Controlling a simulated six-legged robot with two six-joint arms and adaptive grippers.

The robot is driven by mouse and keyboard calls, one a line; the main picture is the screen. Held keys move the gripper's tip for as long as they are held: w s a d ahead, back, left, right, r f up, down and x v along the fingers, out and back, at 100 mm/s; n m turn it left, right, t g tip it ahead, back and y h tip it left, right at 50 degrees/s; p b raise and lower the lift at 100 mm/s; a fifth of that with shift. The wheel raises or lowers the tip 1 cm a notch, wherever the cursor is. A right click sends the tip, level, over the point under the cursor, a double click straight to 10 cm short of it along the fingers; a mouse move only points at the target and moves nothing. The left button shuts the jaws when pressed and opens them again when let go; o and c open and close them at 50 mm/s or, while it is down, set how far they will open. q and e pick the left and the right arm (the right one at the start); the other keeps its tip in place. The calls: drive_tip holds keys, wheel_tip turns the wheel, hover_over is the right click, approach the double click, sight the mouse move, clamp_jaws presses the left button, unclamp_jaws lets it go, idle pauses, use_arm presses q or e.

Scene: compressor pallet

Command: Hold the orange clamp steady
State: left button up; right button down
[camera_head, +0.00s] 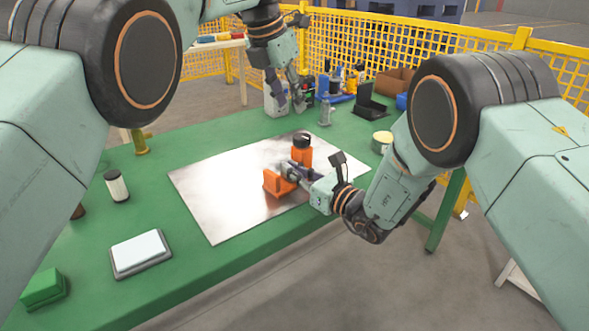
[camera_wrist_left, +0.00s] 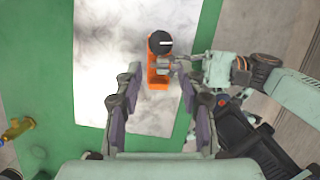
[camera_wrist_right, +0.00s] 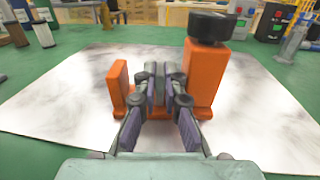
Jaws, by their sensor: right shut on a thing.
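The orange clamp (camera_head: 302,157) stands upright on a shiny metal plate (camera_head: 220,195). It has a low upright, a taller block with a black knob and an orange base, clear in the right wrist view (camera_wrist_right: 203,78). My right gripper (camera_head: 289,172) is low at the clamp. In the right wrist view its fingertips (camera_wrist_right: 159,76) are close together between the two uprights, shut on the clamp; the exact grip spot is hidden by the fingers. My left gripper (camera_head: 290,100) is open and empty, raised above the far side of the table. The left wrist view also shows the clamp (camera_wrist_left: 158,75).
The green table (camera_head: 190,150) carries a white-topped scale-like box (camera_head: 140,253), a white cylinder (camera_head: 117,186) and a green block (camera_head: 43,289). Bottles, a dark bracket (camera_head: 371,103) and a yellow-topped can (camera_head: 382,141) stand at the back right. A yellow fence (camera_head: 400,45) runs behind.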

use_arm(q)
drive_tip(key=shift+o, duration=1.3)
drive_tip(key=a, duration=0.1)
drive_tip(key=a+f, duration=0.1)
drive_tip(key=a, duration=0.1)
drive_tip(key=shift+w+f+n, duration=0.1)
drive_tip(key=shift+f+n, duration=0.15)
drive_tip(key=shift+n, duration=0.15)
drive_tip(key=shift+o, duration=0.5)
drive_tip(key=shift+s+a+f+n+g+h, duration=0.2)
drive_tip(key=shift+s+a+f+g+h, duration=0.15)
drive_tip(key=shift+f, duration=0.25)
drive_tip(key=shift+s+a+f+n+g+h, duration=0.25)
drive_tip(key=shift+a+f+g, duration=0.1)
drive_tip(key=shift+f, duration=0.25)
drive_tip(key=f+h, duration=0.1)
drive_tip(key=s+f+g, duration=0.1)
drive_tip(key=s+f+h, duration=0.1)
drive_tip(key=shift+s+a+f+g+h, duration=0.15)
drive_tip(key=shift+s+f+g+h, duration=0.15)
drive_tip(key=shift+f, duration=0.1)
wheel_tip(320, 180, down, 2)
drive_tip(key=s+h, duration=0.3)
drive_tip(key=h, duration=0.1)
drive_tip(key=m+t+h, duration=0.4)
drive_tip(key=t, duration=0.7)
approach(294, 141)
drive_tip(key=x, duration=1)
drive_tip(key=shift+d, duration=0.25)
